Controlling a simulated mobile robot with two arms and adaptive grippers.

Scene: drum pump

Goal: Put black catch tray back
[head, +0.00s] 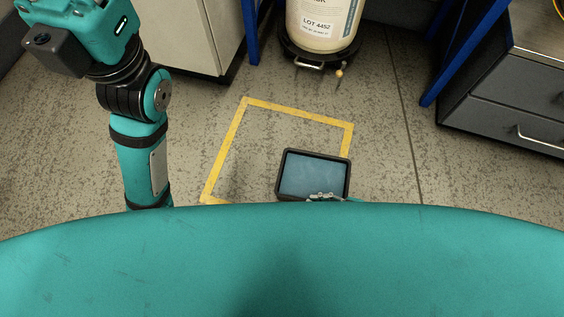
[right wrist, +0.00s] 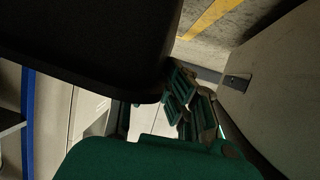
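The black catch tray (head: 283,172) is a shallow rectangle with a dark rim and a blue-grey inside, in the lower middle of the head view. It covers part of the yellow floor outline's right side. My right gripper (head: 325,197) is at the tray's near edge, shut on its rim; my body's edge hides much of it. In the right wrist view the tray (right wrist: 90,45) is a large dark shape at upper left, with the gripper's fingers (right wrist: 190,100) close together at its corner. My left arm comes down at left; its gripper is hidden.
The yellow outline (head: 228,140) marks bare floor. A pale drum (head: 322,25) with a lot label stands on a dark wheeled base beyond it. A grey drawer cabinet (head: 500,105) is at right, a pale cabinet (head: 180,35) at upper left, with blue posts (head: 250,30) nearby.

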